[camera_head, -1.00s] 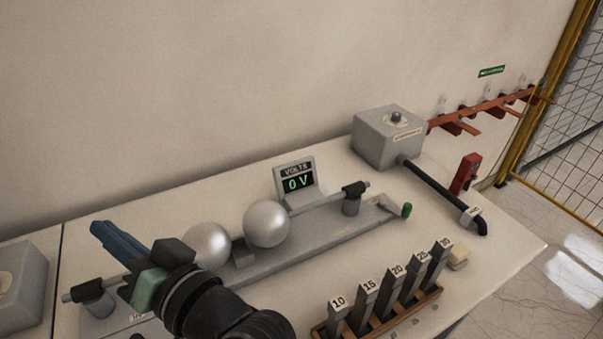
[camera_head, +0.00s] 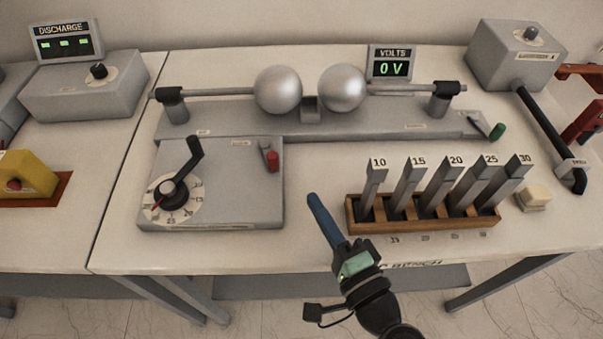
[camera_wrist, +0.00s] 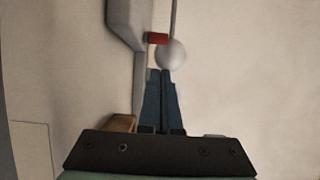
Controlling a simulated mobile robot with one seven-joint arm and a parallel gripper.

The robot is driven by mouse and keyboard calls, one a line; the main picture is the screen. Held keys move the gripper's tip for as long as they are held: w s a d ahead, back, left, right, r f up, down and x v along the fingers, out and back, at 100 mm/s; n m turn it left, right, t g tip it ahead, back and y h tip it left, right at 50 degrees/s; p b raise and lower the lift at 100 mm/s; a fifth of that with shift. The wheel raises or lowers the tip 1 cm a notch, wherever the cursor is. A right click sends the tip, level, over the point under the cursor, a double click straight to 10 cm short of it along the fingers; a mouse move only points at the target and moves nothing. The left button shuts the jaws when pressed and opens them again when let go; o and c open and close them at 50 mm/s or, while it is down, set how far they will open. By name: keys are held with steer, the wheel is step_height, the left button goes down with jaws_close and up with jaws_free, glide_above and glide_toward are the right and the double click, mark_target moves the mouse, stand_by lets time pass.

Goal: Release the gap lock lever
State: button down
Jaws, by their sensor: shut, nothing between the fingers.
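A small lever with a red grip (camera_head: 272,160) stands on the grey control box (camera_head: 225,205), beside a small label too blurred to read. Which lever is the gap lock is not legible. Another lever with a green grip (camera_head: 497,131) is at the right end of the sphere-gap base (camera_head: 340,128). My gripper (camera_head: 312,198) is shut and empty, its blue fingers to the right of and nearer than the red grip, apart from it. In the wrist view my closed fingers (camera_wrist: 160,75) point toward the red grip (camera_wrist: 157,38) and a sphere (camera_wrist: 171,54).
A black crank on a dial (camera_head: 172,190) is on the box's left. A wooden rack (camera_head: 425,222) of numbered grey gauges stands right of my gripper. Two metal spheres (camera_head: 278,90) and a display reading 0 V (camera_head: 393,68) are behind.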

steer(key=p+x, duration=0.1)
steer(key=x, duration=0.8)
steer(key=shift+w+a, duration=0.15)
steer(key=shift+w, duration=0.2)
